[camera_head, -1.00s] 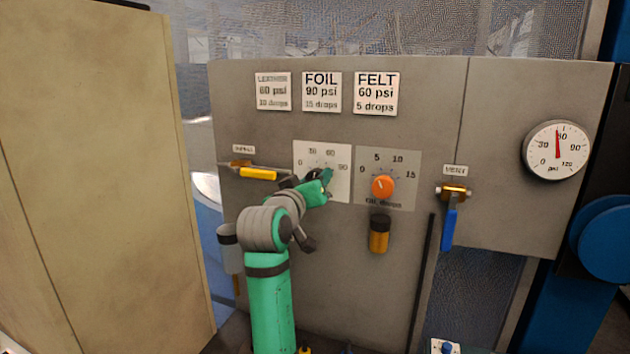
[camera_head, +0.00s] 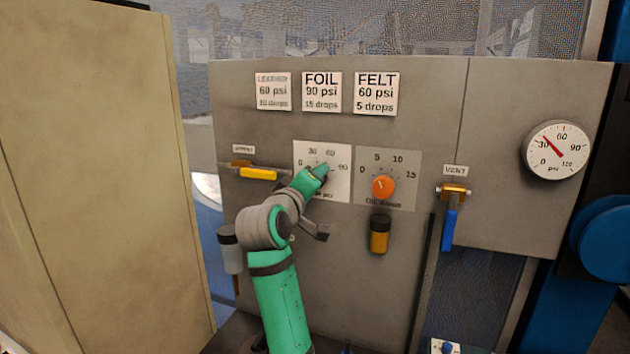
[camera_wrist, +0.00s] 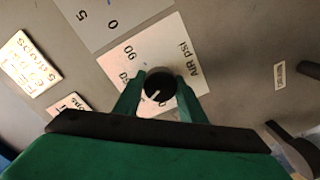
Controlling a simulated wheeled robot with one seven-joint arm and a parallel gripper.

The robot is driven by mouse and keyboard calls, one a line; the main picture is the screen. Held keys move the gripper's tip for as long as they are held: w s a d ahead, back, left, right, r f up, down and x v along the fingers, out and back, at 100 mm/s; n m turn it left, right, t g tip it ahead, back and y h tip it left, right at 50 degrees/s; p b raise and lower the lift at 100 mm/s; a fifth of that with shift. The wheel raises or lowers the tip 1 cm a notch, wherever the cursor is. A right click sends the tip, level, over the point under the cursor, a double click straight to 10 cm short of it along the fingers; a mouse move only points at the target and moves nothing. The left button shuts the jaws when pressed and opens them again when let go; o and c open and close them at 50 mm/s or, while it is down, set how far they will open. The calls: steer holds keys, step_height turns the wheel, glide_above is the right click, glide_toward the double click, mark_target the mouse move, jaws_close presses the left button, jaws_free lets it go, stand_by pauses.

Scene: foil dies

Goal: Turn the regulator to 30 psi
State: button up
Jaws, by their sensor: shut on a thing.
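The air regulator is a black round knob (camera_wrist: 160,86) with a white pointer line, on a white scale plate (camera_head: 342,190) marked 0, 30, 60, 90. My green gripper (camera_wrist: 158,82) has a finger on each side of the knob and is shut on it. In the head view my gripper (camera_head: 320,174) covers the knob. In the wrist view the pointer line slants toward the lower left; the fingers partly hide the scale. On the round pressure gauge (camera_head: 556,165) the red needle points up and left, a little past 30 and below 60.
An orange oil-drops knob (camera_head: 383,187) sits right of the plate. A yellow-handled valve (camera_head: 258,173) is at left, close to my arm. A blue vent lever (camera_head: 449,229) hangs down at right. Leather, foil and felt setting cards (camera_head: 322,92) are above. A tan cabinet (camera_head: 95,180) stands left.

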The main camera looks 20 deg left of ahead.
steer(key=shift+f, duration=0.15)
steer(key=o, duration=1)
steer(key=s, duration=1.1)
steer(key=shift+a, duration=0.1)
steer(key=shift+w, duration=0.1)
